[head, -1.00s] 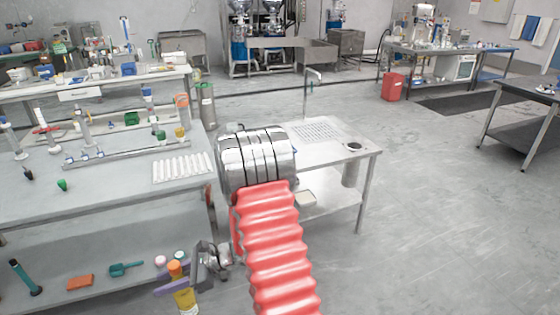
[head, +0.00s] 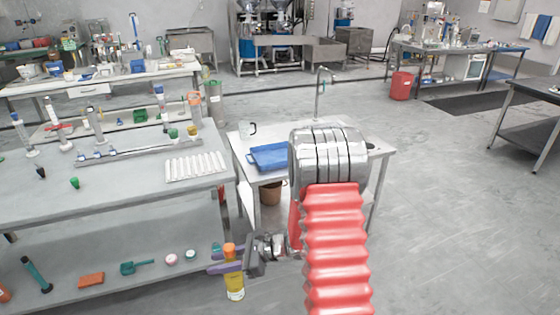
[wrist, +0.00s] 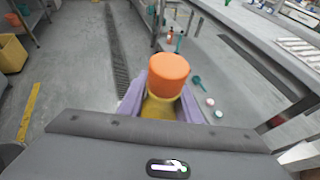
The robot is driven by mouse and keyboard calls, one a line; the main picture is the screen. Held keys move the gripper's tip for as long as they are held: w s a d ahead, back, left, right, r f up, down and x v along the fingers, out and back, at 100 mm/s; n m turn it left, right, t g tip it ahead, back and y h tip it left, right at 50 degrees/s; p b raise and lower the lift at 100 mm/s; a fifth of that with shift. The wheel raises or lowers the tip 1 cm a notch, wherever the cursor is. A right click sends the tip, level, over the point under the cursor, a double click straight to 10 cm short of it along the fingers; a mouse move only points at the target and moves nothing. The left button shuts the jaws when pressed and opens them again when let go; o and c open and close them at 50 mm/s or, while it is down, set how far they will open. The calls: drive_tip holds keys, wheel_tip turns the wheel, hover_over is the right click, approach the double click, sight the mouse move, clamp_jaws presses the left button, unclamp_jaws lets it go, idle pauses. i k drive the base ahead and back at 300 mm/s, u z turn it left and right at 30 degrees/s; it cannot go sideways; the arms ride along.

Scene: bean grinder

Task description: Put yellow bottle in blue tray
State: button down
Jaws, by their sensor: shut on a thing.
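The yellow bottle (head: 235,287) with an orange cap is held upright by my gripper (head: 228,262), whose purple fingers are shut around it just below the cap. In the wrist view the orange cap (wrist: 168,70) sits between the purple fingers (wrist: 160,104). The bottle is in front of the lower shelf of the left bench, above the floor. The blue tray (head: 268,157) lies on the small metal table (head: 240,150), up and to the right of my gripper. My arm hides part of that table and may hide the tray's right edge.
The left bench (head: 110,190) carries a white rack (head: 196,166), bottles and tubes. Its lower shelf holds an orange block (head: 91,280) and a green scoop (head: 140,267). A brown pot (head: 270,193) is under the small table.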

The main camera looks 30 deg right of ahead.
sight(278, 158)
drive_tip(key=z, duration=0.1)
drive_tip(key=i, duration=1)
drive_tip(key=u, duration=0.1)
